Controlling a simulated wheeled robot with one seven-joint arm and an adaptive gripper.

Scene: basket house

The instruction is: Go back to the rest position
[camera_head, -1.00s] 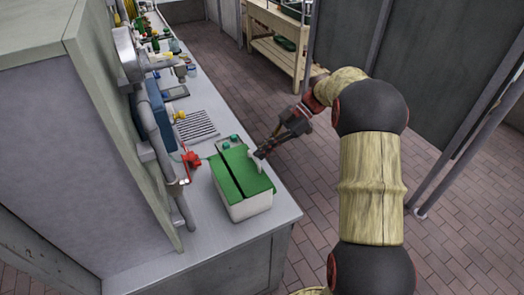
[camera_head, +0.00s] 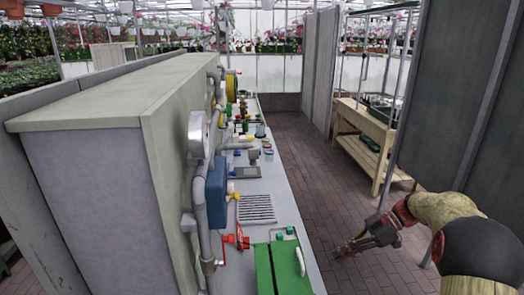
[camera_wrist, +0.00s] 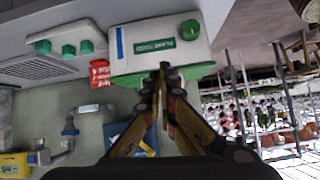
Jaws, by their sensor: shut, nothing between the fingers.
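My gripper (camera_head: 352,246) is in the head view at the lower right, over the brick floor and to the right of the counter. It is shut and empty, its fingertips together. It also shows in the wrist view (camera_wrist: 163,72), fingers closed in front of a white box with a green lid. That box, the green-lidded box (camera_head: 284,266), sits on the counter at the bottom of the head view, partly cut off by the frame edge. In the wrist view its white side (camera_wrist: 155,45) carries a green knob. My gripper appears apart from it.
The grey counter (camera_head: 292,218) holds a slatted grille (camera_head: 256,208), a red valve (camera_head: 237,238) and several small items. A tall cabinet (camera_head: 95,160) stands at left. A wooden bench (camera_head: 360,125) stands back right beside grey panels. The brick floor (camera_head: 315,160) between is clear.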

